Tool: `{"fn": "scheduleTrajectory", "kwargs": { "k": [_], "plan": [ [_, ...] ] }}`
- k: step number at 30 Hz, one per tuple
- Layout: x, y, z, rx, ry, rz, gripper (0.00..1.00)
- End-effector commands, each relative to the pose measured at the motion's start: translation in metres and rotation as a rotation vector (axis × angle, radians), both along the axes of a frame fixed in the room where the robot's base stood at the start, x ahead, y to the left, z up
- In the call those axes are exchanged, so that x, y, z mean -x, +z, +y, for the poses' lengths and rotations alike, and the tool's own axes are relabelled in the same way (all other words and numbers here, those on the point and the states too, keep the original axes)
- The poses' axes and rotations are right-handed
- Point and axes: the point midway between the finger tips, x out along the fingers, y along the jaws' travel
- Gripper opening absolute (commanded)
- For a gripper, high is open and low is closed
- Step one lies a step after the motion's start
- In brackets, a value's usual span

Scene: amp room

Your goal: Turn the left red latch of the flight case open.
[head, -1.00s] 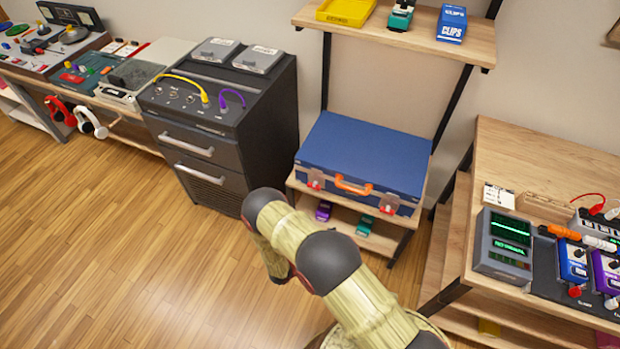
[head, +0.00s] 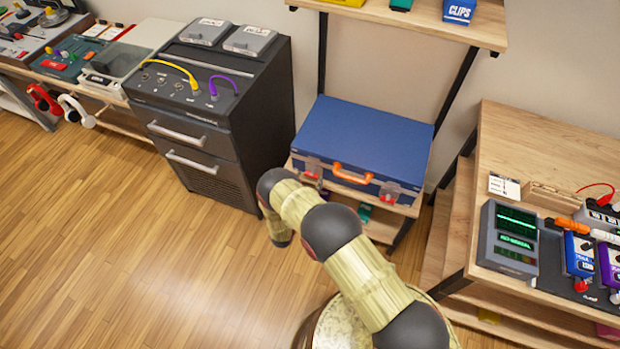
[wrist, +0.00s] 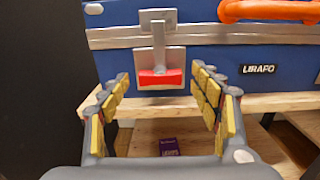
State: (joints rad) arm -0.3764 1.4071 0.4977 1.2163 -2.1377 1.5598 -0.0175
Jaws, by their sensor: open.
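The blue flight case (head: 365,135) lies shut on a wooden shelf, with an orange handle (head: 352,174) on its front. Its left latch (head: 312,168) sits left of the handle and its right latch (head: 389,193) right of it. In the wrist view the left latch's red tab (wrist: 160,78) is level at the bottom of a grey plate, below a grey hasp (wrist: 158,30). My gripper (wrist: 159,82) is open and empty, its yellow-padded fingers either side of the red tab and seemingly short of it. In the head view my arm hides the gripper.
The shelf edge (wrist: 270,103) runs just under the case. A purple box (wrist: 168,147) lies on the level below. A dark cabinet (head: 215,110) stands close on the left, and a wooden bench (head: 560,150) on the right. The floor in front is clear.

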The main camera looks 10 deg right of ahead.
Motion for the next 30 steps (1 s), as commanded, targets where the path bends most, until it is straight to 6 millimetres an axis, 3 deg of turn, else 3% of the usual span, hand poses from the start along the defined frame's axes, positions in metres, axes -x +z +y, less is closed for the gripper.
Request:
{"fn": "scheduleTrajectory", "kwargs": {
  "k": [6, 15, 30],
  "plan": [
    [-0.015, 0.0, -0.011, 0.001, -0.001, -0.001, 0.64],
    [-0.016, 0.0, -0.012, 0.0, -0.001, 0.0, 0.63],
    [-0.016, 0.0, -0.012, 0.0, -0.001, 0.0, 0.35]
  ]
}}
